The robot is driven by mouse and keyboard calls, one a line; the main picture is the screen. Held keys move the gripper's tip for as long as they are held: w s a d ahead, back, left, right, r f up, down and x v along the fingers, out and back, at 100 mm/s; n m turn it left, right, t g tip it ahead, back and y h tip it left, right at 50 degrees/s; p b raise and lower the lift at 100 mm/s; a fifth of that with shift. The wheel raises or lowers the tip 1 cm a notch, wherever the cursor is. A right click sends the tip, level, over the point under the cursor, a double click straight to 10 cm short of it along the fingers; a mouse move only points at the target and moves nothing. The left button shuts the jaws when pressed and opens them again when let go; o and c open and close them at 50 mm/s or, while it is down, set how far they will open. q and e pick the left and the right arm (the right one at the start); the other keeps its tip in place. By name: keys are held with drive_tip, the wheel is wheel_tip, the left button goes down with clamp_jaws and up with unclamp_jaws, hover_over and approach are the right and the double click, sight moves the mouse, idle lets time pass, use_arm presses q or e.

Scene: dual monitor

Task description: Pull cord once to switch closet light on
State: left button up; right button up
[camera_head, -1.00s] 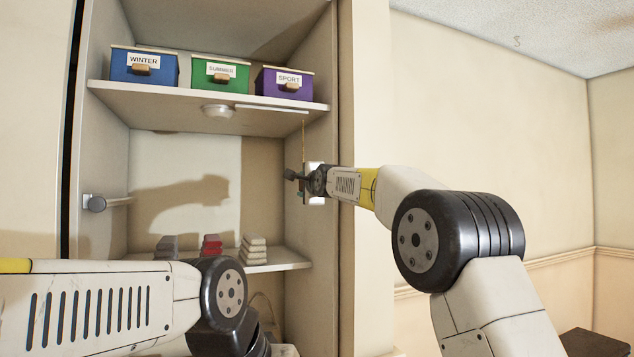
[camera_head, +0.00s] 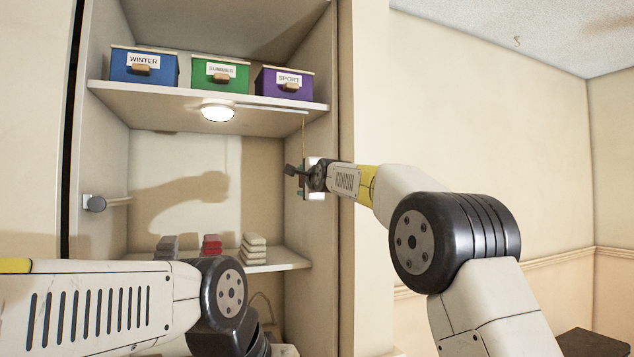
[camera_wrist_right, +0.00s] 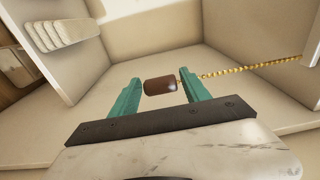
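The round closet light (camera_head: 218,113) under the upper shelf glows bright white. The thin cord (camera_head: 303,138) hangs from the right end of a bar under that shelf to my right gripper (camera_head: 293,182). In the right wrist view, the cord is a golden beaded chain (camera_wrist_right: 240,70) ending in a brown knob (camera_wrist_right: 160,86). The two teal fingers of my right gripper (camera_wrist_right: 160,90) stand apart on either side of the knob, with a gap showing at its left end. My left arm shows at lower left, but its gripper is out of view.
Blue (camera_head: 144,66), green (camera_head: 220,73) and purple (camera_head: 284,82) boxes stand on the upper shelf (camera_head: 180,98). Folded cloths (camera_head: 254,249) lie on the lower shelf (camera_head: 285,260). A rod (camera_head: 97,203) sticks out at left. The closet's right wall is close to my right gripper.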

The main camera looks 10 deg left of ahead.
drive_tip(key=v, duration=0.8)
idle(0.4)
drive_tip(key=s+d+f+n+g+h, duration=0.2)
drive_tip(key=s+d+f, duration=0.25)
drive_tip(key=d, duration=0.55)
drive_tip(key=s+d+f+n+g+h, duration=0.1)
drive_tip(key=s+d+f+n, duration=0.1)
drive_tip(key=s+d+f, duration=0.5)
drive_tip(key=s+d+f+n+g+h, duration=0.1)
drive_tip(key=s+d+f+n+g, duration=0.1)
drive_tip(key=s+d+f, duration=0.3)
drive_tip(key=s+d+f+n+g+h, duration=0.1)
drive_tip(key=s+d+f, duration=0.4)
drive_tip(key=s+f, duration=0.5)
drive_tip(key=s+d+f+n+g+h, duration=0.1)
drive_tip(key=s+d+f+n+g, duration=0.2)
drive_tip(key=s, duration=0.8)
wheel_tip(320, 180, down, 4)
drive_tip(key=d+n, duration=0.2)
drive_tip(key=shift+s+d+f+n+h, duration=0.25)
drive_tip(key=shift+s+d+n+h, duration=0.05)
drive_tip(key=shift+s+d+h, duration=0.1)
